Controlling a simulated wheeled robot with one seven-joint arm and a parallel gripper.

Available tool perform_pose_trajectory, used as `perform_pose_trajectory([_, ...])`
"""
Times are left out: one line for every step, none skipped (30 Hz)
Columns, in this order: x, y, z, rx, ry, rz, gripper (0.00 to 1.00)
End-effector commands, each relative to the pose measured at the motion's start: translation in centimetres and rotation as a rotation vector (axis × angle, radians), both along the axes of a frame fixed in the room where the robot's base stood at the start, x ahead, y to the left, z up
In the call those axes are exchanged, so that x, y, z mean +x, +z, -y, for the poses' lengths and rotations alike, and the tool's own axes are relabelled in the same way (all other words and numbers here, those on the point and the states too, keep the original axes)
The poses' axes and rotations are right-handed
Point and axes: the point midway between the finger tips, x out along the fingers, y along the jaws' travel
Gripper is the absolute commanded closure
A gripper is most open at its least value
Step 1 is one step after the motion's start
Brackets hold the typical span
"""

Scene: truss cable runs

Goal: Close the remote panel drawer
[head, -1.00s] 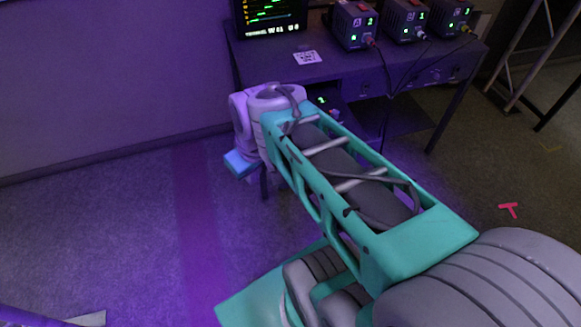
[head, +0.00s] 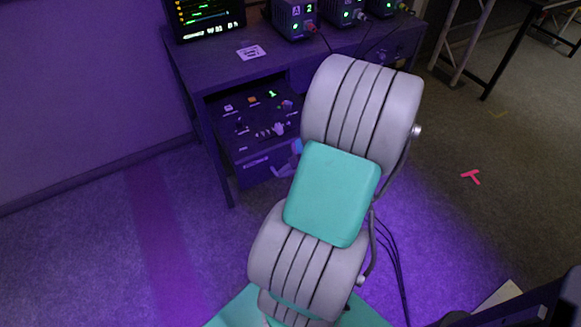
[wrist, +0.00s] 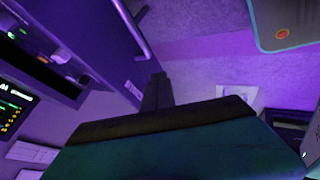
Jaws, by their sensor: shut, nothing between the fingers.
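The remote panel drawer (head: 262,128) stands pulled out under the left part of the desk in the head view. Its top carries buttons, switches and a green-lit 1. My arm covers the drawer's right side. In the wrist view a purple front with a bar handle (wrist: 131,30) lies close beyond my fingers; I take it for the drawer front. My gripper (wrist: 157,90) is shut and empty, its fingers together and just short of that front. Whether they touch it, I cannot tell. In the head view my gripper is mostly hidden behind my arm.
The desk (head: 200,68) carries a monitor (head: 205,16) and several lit boxes, one (head: 294,16) marked 2. Black cables hang beside my arm. Open carpet lies left of the desk. A red floor mark (head: 471,176) is at the right.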

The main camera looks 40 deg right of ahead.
Motion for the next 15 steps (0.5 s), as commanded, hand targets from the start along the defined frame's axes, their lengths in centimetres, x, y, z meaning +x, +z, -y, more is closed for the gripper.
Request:
perform_pose_trajectory([0.6, -1.0, -0.4, 0.005, 0.004, -0.002, 1.00])
perform_pose_trajectory([1.0, -1.6, -0.6, 0.005, 0.003, -0.003, 1.00])
perform_pose_trajectory([1.5, -2.2, -0.8, 0.004, 0.004, -0.003, 1.00])
perform_pose_trajectory([1.9, -2.8, -0.9, 0.004, 0.003, -0.002, 1.00])
perform_pose_trajectory([2.2, -3.3, -1.0, 0.003, 0.004, -0.002, 1.00])
perform_pose_trajectory([2.6, -4.0, -1.3, 0.003, 0.003, -0.003, 1.00])
perform_pose_trajectory([3.3, -3.6, -0.9, -0.002, 0.004, -0.001, 1.00])
perform_pose_trajectory([3.9, -3.5, -0.6, -0.003, 0.003, 0.000, 1.00])
perform_pose_trajectory([4.5, -3.6, -0.5, -0.002, 0.004, -0.001, 1.00])
perform_pose_trajectory([4.9, -3.5, -0.4, -0.001, 0.003, -0.001, 1.00])
perform_pose_trajectory([5.3, -3.6, -0.3, 0.000, 0.002, -0.002, 1.00])
perform_pose_trajectory([5.6, -3.6, -0.2, 0.000, 0.002, -0.002, 1.00])
perform_pose_trajectory([5.9, -3.6, -0.1, -0.001, 0.002, -0.002, 1.00])
perform_pose_trajectory([6.1, -3.6, 0.0, -0.001, 0.002, -0.002, 1.00])
perform_pose_trajectory([6.2, -3.6, 0.0, 0.000, 0.000, -0.002, 1.00])
